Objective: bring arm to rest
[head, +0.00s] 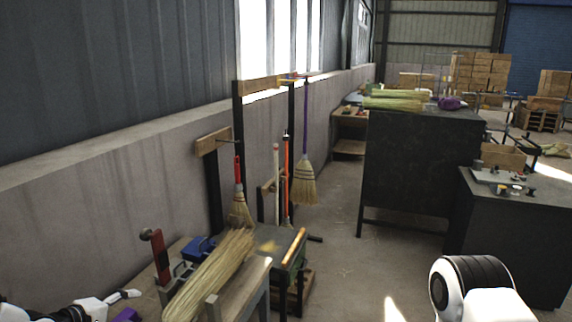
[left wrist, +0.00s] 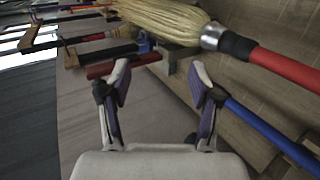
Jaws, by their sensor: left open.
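My left gripper (head: 108,303) is at the lower left of the head view, partly cut off by the frame. In the left wrist view, the left gripper (left wrist: 162,88) has its two fingers spread apart with nothing between them. A broom head with straw bristles (left wrist: 165,18), a metal collar and a red handle (left wrist: 285,68) lies beyond the fingertips, apart from them. A blue rod (left wrist: 270,132) runs past the right finger. My right arm shows at the lower right of the head view; its gripper is out of view.
A straw bundle (head: 212,272) lies on the workbench close to my left gripper. A red upright piece (head: 160,255) and a blue object (head: 198,247) stand beside it. Brooms (head: 305,180) hang along the wall. Dark cabinets (head: 405,165) stand at right; the floor (head: 350,262) between is open.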

